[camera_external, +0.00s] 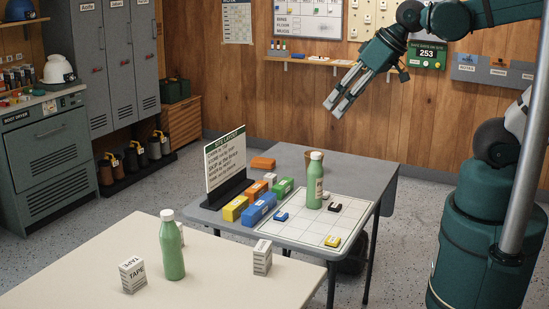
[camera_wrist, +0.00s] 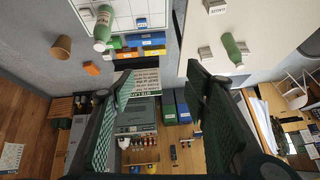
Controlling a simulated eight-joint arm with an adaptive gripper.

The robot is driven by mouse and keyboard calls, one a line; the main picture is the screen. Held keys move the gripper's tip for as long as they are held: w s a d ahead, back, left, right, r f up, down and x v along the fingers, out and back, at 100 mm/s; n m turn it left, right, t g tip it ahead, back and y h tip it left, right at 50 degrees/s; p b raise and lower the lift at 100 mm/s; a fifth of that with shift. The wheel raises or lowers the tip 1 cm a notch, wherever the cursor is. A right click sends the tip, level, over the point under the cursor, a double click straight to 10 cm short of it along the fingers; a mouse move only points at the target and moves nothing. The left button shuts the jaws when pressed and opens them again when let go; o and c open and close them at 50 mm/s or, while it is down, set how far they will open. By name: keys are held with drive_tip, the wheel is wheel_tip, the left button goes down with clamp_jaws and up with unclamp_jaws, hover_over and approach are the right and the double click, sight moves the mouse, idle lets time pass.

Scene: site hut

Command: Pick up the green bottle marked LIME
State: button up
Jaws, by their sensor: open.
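Two green bottles with white caps stand upright. One bottle (camera_external: 173,251) is on the cream table (camera_external: 95,250), and no label shows on its visible side. The other bottle (camera_external: 314,184) is on the white gridded board (camera_external: 297,226) on the grey table; its white label is too small to read surely. I cannot tell which is marked LIME. In the wrist view, the board bottle (camera_wrist: 103,30) is at upper left and the cream-table bottle (camera_wrist: 232,50) at upper right.
A white TAPE box (camera_external: 133,275) and another white box (camera_external: 262,257) flank the cream-table bottle. Coloured blocks (camera_external: 262,208), a standing sign (camera_external: 226,162) and a brown cup (camera_external: 308,159) are on the grey table. Small blocks lie on the board. A gap separates the tables.

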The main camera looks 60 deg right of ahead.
drive_tip(key=w+a+f+m+g+y+b, duration=0.1)
drive_tip(key=w+a+f+m+y+b, duration=0.3)
drive_tip(key=w+a, duration=0.65)
drive_tip(key=w+a+f+m+g+y+b, duration=0.15)
drive_tip(key=w+a+f+m+y, duration=0.35)
drive_tip(key=w+a, duration=0.5)
drive_tip(key=w+a+f+m+g+y+b, duration=0.1)
drive_tip(key=w+a+f+m+y+b, duration=0.2)
drive_tip(key=f, duration=0.5)
drive_tip(key=w+a+f+m+y+b, duration=0.3)
drive_tip(key=w+a+f+m+y, duration=0.2)
drive_tip(key=f, duration=0.4)
drive_tip(key=shift+w+a+m+g, duration=0.35)
drive_tip(key=shift+w+a+m, duration=0.15)
drive_tip(key=shift+w+m, duration=0.55)
drive_tip(key=shift+w+a+r, duration=0.1)
drive_tip(key=shift+w, duration=0.05)
drive_tip(key=shift+w+a+b, duration=0.2)
drive_tip(key=shift+a+b, duration=0.1)
drive_tip(key=shift+a, duration=0.9)
